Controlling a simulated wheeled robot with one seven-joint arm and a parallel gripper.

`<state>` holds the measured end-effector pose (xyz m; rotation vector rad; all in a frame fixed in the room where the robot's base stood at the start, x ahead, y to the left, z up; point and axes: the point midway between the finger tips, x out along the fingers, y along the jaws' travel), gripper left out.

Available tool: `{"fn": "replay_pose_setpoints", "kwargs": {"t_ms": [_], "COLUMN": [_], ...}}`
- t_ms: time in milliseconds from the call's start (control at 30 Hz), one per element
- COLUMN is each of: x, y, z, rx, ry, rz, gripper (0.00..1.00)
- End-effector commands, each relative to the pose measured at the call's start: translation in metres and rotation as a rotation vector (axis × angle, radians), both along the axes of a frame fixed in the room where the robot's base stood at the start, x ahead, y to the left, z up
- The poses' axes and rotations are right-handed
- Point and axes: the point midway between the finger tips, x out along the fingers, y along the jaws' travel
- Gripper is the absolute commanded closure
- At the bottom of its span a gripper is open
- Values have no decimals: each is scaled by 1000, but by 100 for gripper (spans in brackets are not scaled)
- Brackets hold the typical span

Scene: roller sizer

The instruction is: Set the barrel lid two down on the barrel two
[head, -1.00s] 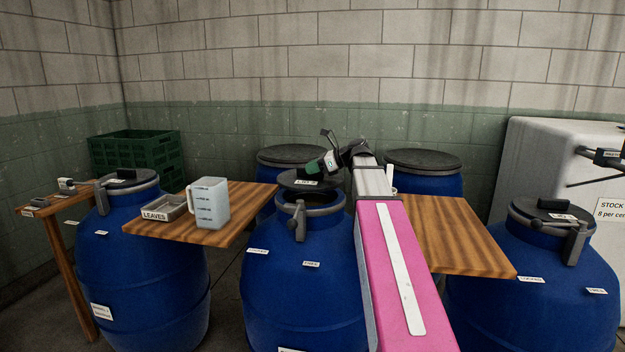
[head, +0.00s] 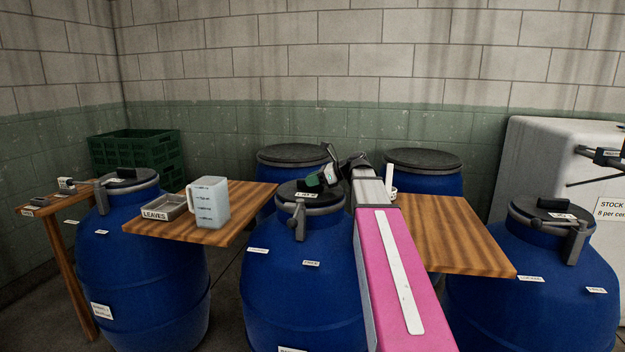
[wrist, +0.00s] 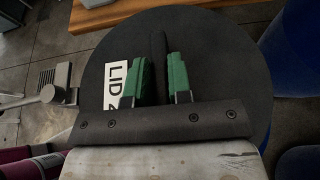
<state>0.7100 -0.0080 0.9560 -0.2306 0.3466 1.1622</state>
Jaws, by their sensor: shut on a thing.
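Barrel lid two (head: 292,187) is a dark round disc with a white label, at the mouth of the middle blue barrel, barrel two (head: 300,285). It looks level and roughly centred; I cannot tell whether it bears fully on the rim. My gripper (head: 322,180) is above the lid, shut on its raised grip. In the wrist view the green finger pads (wrist: 160,78) pinch the grip, and the lid (wrist: 215,50) fills the middle, with part of its "LID" label hidden. The barrel's clamp ring lever (head: 299,222) hangs at the front; in the wrist view it is at left.
Wooden boards flank the barrel: the left one (head: 240,210) holds a leaves tray (head: 165,208) and a jug (head: 208,203), the right one (head: 455,235) is mostly bare. Lidded blue barrels stand left (head: 140,270) and right (head: 530,290). More barrels and a green crate (head: 135,155) stand behind.

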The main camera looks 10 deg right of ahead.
Motion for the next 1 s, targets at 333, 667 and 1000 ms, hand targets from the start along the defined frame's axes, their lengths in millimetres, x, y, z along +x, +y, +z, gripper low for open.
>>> {"fn": "replay_pose_setpoints", "kwargs": {"t_ms": [333, 667, 1000], "x": [0, 0, -15], "y": [0, 0, -38], "z": [-3, 0, 26], "rx": [0, 0, -1], "ry": [-1, -1, -2], "rz": [0, 0, -2], "gripper": [55, 55, 55]}}
